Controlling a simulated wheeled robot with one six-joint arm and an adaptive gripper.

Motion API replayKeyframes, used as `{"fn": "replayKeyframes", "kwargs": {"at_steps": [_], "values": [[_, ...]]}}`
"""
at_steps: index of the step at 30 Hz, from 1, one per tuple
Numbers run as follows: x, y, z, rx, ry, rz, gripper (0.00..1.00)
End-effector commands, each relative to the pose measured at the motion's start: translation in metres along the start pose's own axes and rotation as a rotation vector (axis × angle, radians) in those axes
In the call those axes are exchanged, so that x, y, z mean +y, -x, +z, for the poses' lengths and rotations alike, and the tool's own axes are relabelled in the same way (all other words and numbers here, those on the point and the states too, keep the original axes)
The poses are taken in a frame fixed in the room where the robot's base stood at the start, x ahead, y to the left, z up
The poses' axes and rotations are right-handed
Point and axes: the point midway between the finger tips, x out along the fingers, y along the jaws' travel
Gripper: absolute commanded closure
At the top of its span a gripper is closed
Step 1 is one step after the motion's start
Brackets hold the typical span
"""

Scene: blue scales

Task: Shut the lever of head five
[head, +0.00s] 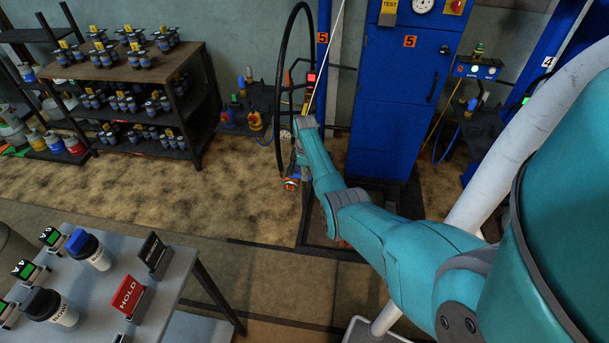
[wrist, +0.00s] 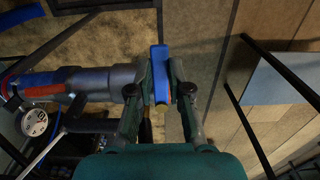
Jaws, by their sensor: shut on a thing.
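In the wrist view my gripper (wrist: 162,88) is shut on a blue lever (wrist: 160,66), with one finger on each side of it. The lever runs up and down in that picture. A grey cylindrical body (wrist: 95,82), seemingly the filling head, lies crosswise to its left, with a round dial (wrist: 34,121) beyond. In the head view my arm reaches to the station with the orange 5 label (head: 322,38). My gripper is mostly hidden there by my wrist, and I cannot make out the lever in that view.
A blue cabinet (head: 398,110), also labelled 5, stands right of the station. A black hose (head: 281,90) arches close to my wrist. A shelf rack (head: 140,78) stands at the back left. A grey table (head: 205,262) with cups and signs is at the front left. Floor between is clear.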

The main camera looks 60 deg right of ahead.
Motion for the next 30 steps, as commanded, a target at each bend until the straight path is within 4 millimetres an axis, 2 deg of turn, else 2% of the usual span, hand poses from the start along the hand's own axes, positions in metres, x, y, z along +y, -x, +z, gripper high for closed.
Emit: {"fn": "replayKeyframes", "kwargs": {"at_steps": [16,17,19,30], "values": [[0.0011,-0.0003,-0.0004,0.001,0.023,0.000,1.00],[0.0011,-0.0003,-0.0004,0.001,0.023,0.001,0.74],[0.0011,-0.0002,-0.0004,0.001,0.023,0.000,0.57],[0.0015,0.0026,-0.0003,0.001,0.022,0.001,0.56]]}}
